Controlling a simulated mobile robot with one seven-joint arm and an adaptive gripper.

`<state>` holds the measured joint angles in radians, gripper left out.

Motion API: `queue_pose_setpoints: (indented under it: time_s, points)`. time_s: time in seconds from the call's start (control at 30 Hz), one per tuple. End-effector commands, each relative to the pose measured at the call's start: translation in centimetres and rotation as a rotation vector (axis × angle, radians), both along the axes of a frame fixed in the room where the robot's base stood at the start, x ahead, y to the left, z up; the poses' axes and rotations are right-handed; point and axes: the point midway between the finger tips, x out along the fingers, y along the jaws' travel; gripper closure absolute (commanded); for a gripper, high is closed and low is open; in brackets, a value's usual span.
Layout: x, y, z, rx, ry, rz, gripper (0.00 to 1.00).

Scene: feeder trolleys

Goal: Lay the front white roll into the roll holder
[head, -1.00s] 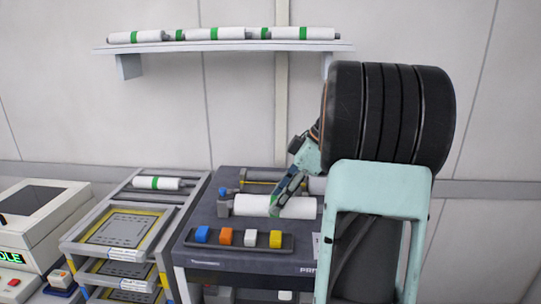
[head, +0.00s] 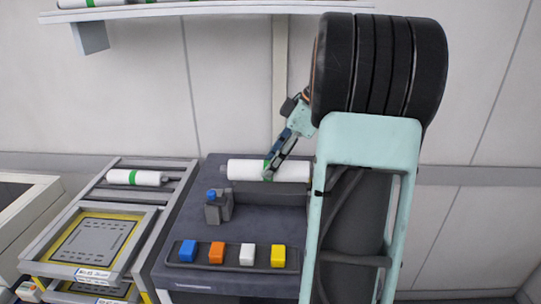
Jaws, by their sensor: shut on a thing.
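A white roll (head: 245,169) with a green band lies level, left to right, above the rear of the dark machine top (head: 190,232). My gripper (head: 269,171) is shut on it near the green band, reaching down from the upper right. A dark grey block (head: 275,196), seemingly part of the roll holder, shows just in front of and below the roll. A grey bracket with a blue knob (head: 211,195) stands at its left front. I cannot tell whether the roll touches the holder. My arm hides the right side of the machine.
Another white roll (head: 122,177) with a green band lies on the grey rack (head: 88,197) at left. Blue, orange, white and yellow buttons (head: 247,254) line the machine's front. A wall shelf (head: 225,9) bearing rolls runs along the top.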

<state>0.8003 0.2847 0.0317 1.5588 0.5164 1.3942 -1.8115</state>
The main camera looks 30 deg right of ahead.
Motion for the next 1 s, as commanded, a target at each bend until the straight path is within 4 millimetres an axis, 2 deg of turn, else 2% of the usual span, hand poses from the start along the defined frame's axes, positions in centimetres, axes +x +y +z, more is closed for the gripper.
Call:
queue_pose_setpoints:
  time_s: [0.37, 1.0]
  points:
    - [0.0, 0.0, -1.9, -0.001, -0.001, 0.0, 0.9]
    - [0.0, 0.0, -8.4, -0.001, -0.001, 0.0, 0.9]
